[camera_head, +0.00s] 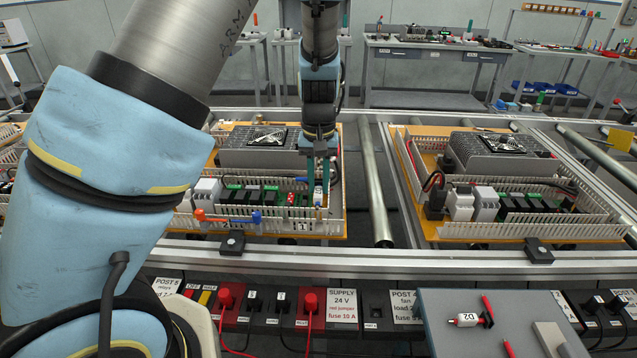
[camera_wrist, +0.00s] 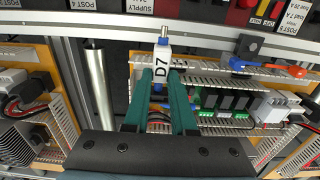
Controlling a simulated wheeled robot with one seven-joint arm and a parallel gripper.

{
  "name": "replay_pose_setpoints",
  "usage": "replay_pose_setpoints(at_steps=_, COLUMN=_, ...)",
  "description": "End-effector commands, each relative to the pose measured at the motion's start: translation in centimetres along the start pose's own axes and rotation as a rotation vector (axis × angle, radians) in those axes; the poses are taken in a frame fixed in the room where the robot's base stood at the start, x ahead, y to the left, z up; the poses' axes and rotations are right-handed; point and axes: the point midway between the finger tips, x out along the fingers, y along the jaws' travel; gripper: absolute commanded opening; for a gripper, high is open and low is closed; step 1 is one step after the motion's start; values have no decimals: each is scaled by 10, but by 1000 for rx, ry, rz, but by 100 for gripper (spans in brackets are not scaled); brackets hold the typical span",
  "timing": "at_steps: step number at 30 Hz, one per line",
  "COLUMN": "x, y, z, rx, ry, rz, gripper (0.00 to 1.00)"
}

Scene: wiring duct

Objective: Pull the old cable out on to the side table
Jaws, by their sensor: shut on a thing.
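My gripper (camera_wrist: 165,95) has teal fingers that are shut on a white plug labelled D7 (camera_wrist: 161,66) with a metal tip. In the head view my gripper (camera_head: 319,170) is low over the right end of the left wiring board, and the white plug (camera_head: 319,197) shows just below the fingers. A blue wire (camera_head: 300,180) shows beside the fingers; whether it joins the plug I cannot tell. A grey table surface (camera_head: 450,335) at the front right holds a white part labelled D2 (camera_head: 467,319) and red leads. Most of the duct's inside is hidden.
White slotted ducts (camera_head: 270,227) border the left board. An orange and blue tool (camera_head: 230,217) lies across the front duct. A second board (camera_head: 500,185) stands to the right, beyond a metal roller (camera_head: 375,190). A black strip with red plugs (camera_head: 310,300) runs along the front.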

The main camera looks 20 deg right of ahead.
Motion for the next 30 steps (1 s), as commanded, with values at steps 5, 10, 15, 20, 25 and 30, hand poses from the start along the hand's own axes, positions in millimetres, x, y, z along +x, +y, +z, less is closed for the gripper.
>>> replay_pose_setpoints(at_steps=5, x=-9, y=0, z=0, rx=0, ry=0, rz=0, gripper=0)
replay_pose_setpoints(at_steps=10, x=-15, y=0, z=0, rx=0, ry=0, rz=0, gripper=0)
replay_pose_setpoints(at_steps=15, x=-21, y=0, z=0, rx=0, ry=0, rz=0, gripper=0)
replay_pose_setpoints(at_steps=20, x=-23, y=0, z=0, rx=0, ry=0, rz=0, gripper=0)
replay_pose_setpoints(at_steps=25, x=-22, y=0, z=0, rx=0, ry=0, rz=0, gripper=0)
replay_pose_setpoints(at_steps=30, x=-18, y=-14, z=-4, rx=-18, ry=-1, rz=-1, gripper=0)
